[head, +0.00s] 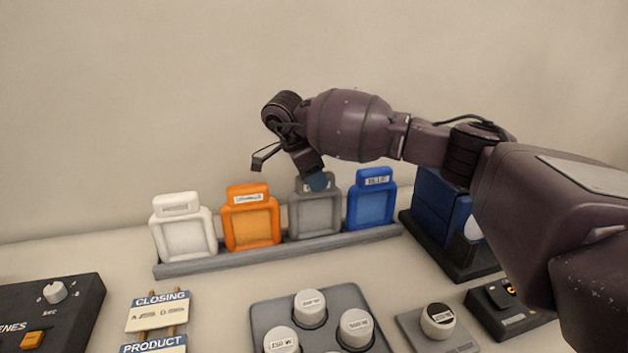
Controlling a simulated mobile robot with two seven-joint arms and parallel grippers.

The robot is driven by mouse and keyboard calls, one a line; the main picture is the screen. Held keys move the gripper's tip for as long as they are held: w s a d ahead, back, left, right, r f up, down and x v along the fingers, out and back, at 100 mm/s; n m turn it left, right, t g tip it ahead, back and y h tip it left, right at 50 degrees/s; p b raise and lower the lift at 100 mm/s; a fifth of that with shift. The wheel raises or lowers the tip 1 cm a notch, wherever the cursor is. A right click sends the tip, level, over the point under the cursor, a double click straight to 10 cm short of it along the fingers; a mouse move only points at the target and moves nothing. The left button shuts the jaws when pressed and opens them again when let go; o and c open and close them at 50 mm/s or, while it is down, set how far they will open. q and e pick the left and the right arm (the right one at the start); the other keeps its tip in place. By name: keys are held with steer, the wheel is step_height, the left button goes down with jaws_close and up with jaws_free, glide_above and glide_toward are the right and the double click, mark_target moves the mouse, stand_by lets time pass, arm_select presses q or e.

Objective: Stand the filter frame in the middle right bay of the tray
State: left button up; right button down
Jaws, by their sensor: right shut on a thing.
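The grey filter frame (315,219) stands upright in the middle right bay of the long grey tray (285,255). Its lower edge lines up with the feet of its neighbours; the bay floor is hidden. My right gripper (317,183) comes down from above and is shut on the top tab of the grey frame, which it partly covers. In the same tray stand a white frame (183,235) at far left, an orange frame (251,222) at middle left and a blue frame (371,203) at far right. My left gripper is not in view.
A dark blue box (440,208) on a black base stands right of the tray. In front are a grey holder (263,315) with white-topped knobs, a sign (158,312) reading CLOSING, and a black control panel (60,305). The wall behind is bare.

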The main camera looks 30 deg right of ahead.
steer(key=shift+f, duration=0.1)
steer(key=shift+f, duration=0.15)
steer(key=c, duration=0.8)
jaws_free()
steer(key=p+v, duration=0.1)
steer(key=v, duration=1)
steer(key=shift+s, duration=0.1)
steer(key=shift+a+r+p, duration=0.2)
steer(key=shift+r+p, duration=0.15)
steer(key=shift+r, duration=0.3)
